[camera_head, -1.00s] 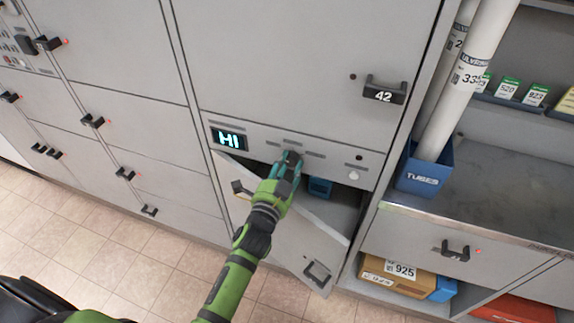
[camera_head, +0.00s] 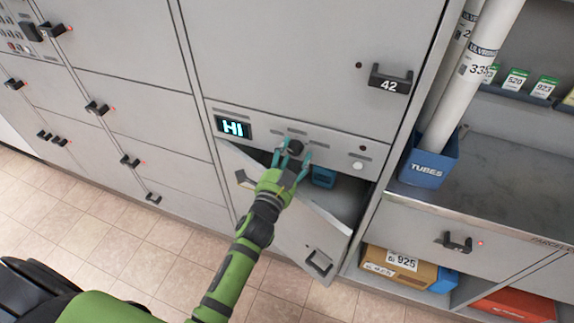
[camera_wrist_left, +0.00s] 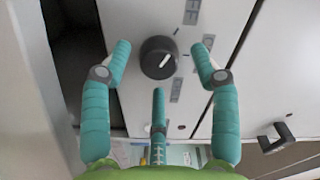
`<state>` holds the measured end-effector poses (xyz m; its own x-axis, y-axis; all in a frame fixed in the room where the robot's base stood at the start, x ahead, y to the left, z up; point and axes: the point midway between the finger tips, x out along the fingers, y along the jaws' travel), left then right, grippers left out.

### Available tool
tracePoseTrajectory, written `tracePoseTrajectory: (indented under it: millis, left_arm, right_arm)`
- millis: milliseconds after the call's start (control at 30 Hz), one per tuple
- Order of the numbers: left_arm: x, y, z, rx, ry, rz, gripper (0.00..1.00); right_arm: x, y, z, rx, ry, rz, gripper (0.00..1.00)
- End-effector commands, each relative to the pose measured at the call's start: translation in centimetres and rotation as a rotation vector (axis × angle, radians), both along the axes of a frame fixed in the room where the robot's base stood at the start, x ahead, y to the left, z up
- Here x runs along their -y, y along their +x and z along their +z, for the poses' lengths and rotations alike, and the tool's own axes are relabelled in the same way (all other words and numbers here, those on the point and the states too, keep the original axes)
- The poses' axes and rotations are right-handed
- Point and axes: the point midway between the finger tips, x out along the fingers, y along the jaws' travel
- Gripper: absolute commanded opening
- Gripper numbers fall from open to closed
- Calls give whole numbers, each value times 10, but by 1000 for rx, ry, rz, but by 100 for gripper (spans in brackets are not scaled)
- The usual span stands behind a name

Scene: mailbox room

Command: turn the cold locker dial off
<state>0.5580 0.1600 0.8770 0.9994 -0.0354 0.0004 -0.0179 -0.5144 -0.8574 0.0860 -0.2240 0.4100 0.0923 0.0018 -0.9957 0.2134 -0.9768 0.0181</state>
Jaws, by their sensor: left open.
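The cold locker dial is a round black knob (camera_head: 295,147) on the grey control strip (camera_head: 335,150), beside a lit display (camera_head: 233,127) reading "HI". My right gripper is not in view.
Below the strip, the locker door (camera_head: 290,225) hangs ajar, with a blue item (camera_head: 323,177) inside. Locker 42's handle (camera_head: 389,79) sticks out above. A blue tubes bin (camera_head: 428,163) stands on the counter to the right.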

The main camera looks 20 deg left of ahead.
Motion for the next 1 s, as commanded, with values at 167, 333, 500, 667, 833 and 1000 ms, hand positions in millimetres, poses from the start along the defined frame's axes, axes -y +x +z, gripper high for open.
tracePoseTrajectory:
  millis: [167, 333, 500, 667, 833, 1000]
  left_arm:
    - [-1, -26, -1, -3, 1, -1, 62]
    - [-2, -63, -1, -4, 0, 0, 62]
    - [-2, -94, -1, -4, -1, -1, 62]
    - [-2, -111, -1, -3, -1, -2, 62]
    - [-2, -117, 0, 0, 0, -2, 62]
    - [-2, -117, 0, 0, 0, -2, 62]
  right_arm:
    - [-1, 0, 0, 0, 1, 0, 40]
    - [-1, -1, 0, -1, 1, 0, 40]
    - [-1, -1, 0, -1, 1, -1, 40]
    - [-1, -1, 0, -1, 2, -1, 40]
    - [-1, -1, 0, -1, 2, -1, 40]
    - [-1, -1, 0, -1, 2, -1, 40]
